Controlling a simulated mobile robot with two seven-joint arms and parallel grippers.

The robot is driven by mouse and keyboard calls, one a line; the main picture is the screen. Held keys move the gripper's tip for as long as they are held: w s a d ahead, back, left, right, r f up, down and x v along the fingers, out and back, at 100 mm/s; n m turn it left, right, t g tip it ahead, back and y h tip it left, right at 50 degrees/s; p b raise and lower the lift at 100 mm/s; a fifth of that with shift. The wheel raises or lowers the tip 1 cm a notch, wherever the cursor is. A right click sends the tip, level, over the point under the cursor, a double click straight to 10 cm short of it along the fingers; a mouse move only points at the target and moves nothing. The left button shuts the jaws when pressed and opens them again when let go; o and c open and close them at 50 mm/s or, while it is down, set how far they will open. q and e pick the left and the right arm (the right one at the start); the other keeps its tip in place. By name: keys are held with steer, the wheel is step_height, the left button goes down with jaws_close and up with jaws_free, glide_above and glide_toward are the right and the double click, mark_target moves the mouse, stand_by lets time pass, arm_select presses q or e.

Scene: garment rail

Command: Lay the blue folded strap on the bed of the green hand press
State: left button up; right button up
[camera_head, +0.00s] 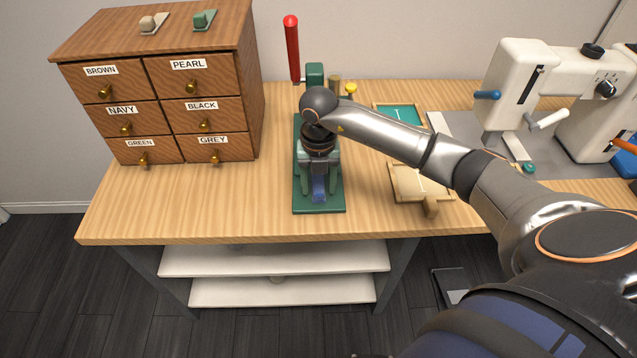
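The green hand press (335,203) stands on the wooden table, with a red lever (291,48) rising at its back left. My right gripper (319,186) points down over the front of the press. Its fingers stand apart, one on each side of the blue folded strap (319,189). The strap shows low between the fingers, over the press bed. I cannot tell whether it touches the bed all along. My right arm and wrist hide the middle of the press. My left gripper is not in view.
A wooden drawer cabinet (160,90) with colour labels stands at the left. A white machine (520,85) stands at the right. The table left of the press is clear.

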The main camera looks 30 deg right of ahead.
mark_target(319, 187)
step_height(319, 187, up, 12)
steer(key=shift+r, duration=0.15)
stand_by(0.5)
